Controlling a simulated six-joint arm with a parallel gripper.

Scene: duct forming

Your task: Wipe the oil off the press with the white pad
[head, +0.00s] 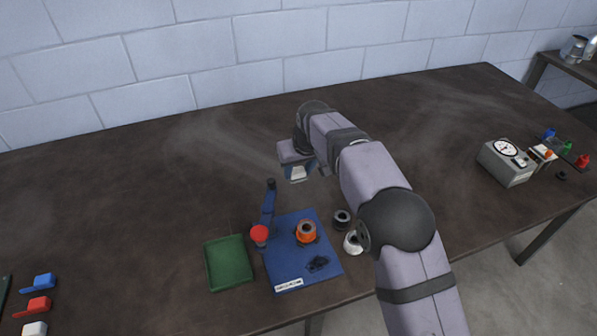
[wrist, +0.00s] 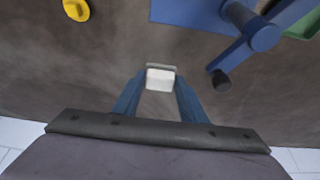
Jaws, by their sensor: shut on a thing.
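My gripper (head: 297,171) is shut on the white pad (wrist: 160,79), which sits between the blue fingertips in the wrist view. The pad also shows small and pale under the gripper in the head view. The gripper is above the table, behind the blue press (head: 284,263). The press has a flat blue base, a blue lever with a dark end, a red knob (head: 259,234) and an orange round part (head: 306,232). A dark, irregular oil patch (head: 317,263) lies on the front right of the base. Part of the press (wrist: 190,10) shows at the wrist view's top edge.
A green tray (head: 228,263) lies left of the press. A dark roller (head: 342,219) and a white one (head: 352,243) stand right of it, beside my arm. A yellow round thing (wrist: 76,9) shows in the wrist view. A grey gauge box (head: 506,161) stands far right.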

